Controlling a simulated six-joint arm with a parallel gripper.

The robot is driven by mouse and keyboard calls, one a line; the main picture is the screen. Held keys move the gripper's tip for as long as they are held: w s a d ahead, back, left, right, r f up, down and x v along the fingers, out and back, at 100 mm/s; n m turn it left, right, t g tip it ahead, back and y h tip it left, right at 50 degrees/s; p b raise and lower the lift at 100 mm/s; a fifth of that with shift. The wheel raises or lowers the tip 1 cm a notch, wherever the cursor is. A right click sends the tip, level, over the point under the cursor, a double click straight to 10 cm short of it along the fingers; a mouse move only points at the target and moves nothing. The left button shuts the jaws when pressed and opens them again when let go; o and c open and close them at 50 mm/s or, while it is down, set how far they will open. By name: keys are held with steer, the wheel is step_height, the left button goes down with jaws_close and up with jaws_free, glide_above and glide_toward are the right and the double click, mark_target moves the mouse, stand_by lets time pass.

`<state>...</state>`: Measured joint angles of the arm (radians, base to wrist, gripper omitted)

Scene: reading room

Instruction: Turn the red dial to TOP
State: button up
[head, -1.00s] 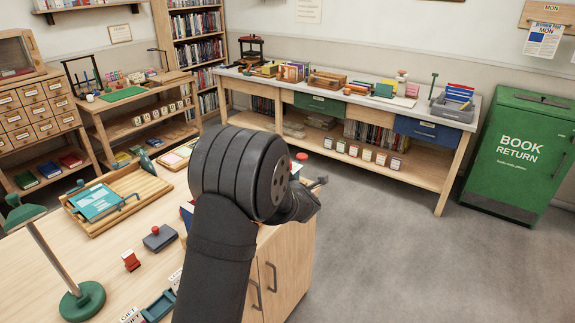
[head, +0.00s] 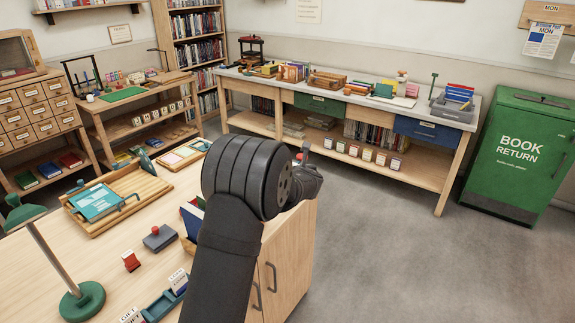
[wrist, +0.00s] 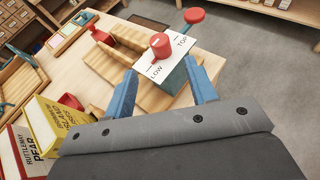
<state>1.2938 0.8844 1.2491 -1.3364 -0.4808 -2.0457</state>
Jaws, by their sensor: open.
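The red dial (wrist: 160,46) shows in the wrist view as a round red knob on a white plate (wrist: 172,58). The plate is marked LOW at its near left and TOP at its right, and sits on a teal and wood device. I cannot tell clearly where the dial points. My gripper (wrist: 162,84) is open, its two blue fingers apart and nothing between them. The fingertips are on the near side of the plate, short of the dial. In the head view my own arm hides the dial and most of the gripper.
A red round knob (wrist: 194,16) stands just beyond the plate. A wooden stand (wrist: 118,62) adjoins it on the left. Yellow (wrist: 50,128) and red-and-white boxes are close at lower left. In the head view, a green lamp (head: 82,300) and wooden tray (head: 150,184) share the table.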

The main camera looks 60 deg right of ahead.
steer(key=x, duration=1.1)
steer(key=c, duration=1)
steer(key=shift+w, duration=0.1)
steer(key=shift+d+r+m+g+h, duration=0.1)
steer(key=shift+r+m+g+h, duration=0.1)
steer(key=shift+m+g+h, duration=0.7)
steer(key=shift+f+m+g, duration=0.15)
steer(key=shift+m+g, duration=0.45)
steer(key=shift+m, duration=0.1)
steer(key=o, duration=1)
